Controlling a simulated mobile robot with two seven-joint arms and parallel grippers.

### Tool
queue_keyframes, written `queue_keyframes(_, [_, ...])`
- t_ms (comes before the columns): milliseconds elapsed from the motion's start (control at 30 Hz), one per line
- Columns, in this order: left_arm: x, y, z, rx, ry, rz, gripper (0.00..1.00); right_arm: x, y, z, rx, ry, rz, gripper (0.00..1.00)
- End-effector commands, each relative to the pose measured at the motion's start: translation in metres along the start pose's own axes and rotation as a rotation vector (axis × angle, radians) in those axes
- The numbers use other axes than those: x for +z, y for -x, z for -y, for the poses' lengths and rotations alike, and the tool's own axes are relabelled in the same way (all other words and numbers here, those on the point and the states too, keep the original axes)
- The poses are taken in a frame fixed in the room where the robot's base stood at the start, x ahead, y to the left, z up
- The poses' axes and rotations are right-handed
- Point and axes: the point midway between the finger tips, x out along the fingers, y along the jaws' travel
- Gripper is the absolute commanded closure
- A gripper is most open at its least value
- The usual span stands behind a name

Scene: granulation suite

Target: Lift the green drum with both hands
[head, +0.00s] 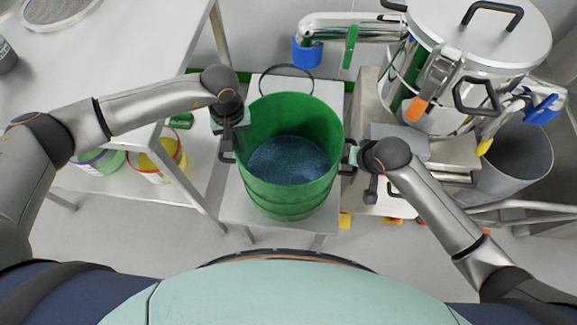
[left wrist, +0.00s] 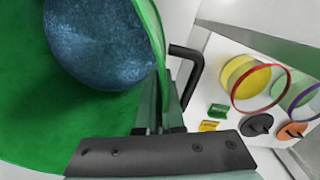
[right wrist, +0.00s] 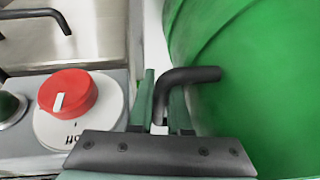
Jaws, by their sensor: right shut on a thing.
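The green drum (head: 292,199) stands upright on a light stand, open at the top, with dark blue granular material (head: 287,160) inside. It has a black handle on each side. My left gripper (head: 231,128) is at the drum's left rim. In the left wrist view its fingers (left wrist: 160,108) are apart at the drum wall, with the left handle (left wrist: 187,75) beside and partly behind the right finger. My right gripper (head: 355,155) is at the drum's right side. In the right wrist view its fingers (right wrist: 162,105) are shut on the right handle (right wrist: 192,75).
A steel machine with a lidded vessel (head: 480,35) and a red knob (right wrist: 68,93) stands close on the right. Floor shows in front.

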Motion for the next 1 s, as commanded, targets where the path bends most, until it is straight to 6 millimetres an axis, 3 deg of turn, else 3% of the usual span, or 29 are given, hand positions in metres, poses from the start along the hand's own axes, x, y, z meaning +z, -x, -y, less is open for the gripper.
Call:
queue_keyframes(700, [-0.003, 0.048, -0.001, 0.003, 0.003, -0.006, 1.0, -0.02, 0.042, 0.009, -0.001, 0.0, -0.007, 1.0])
queue_keyframes(1000, [-0.003, 0.053, 0.0, 0.002, 0.003, -0.007, 1.0, -0.022, 0.047, 0.01, 0.0, 0.0, -0.006, 1.0])
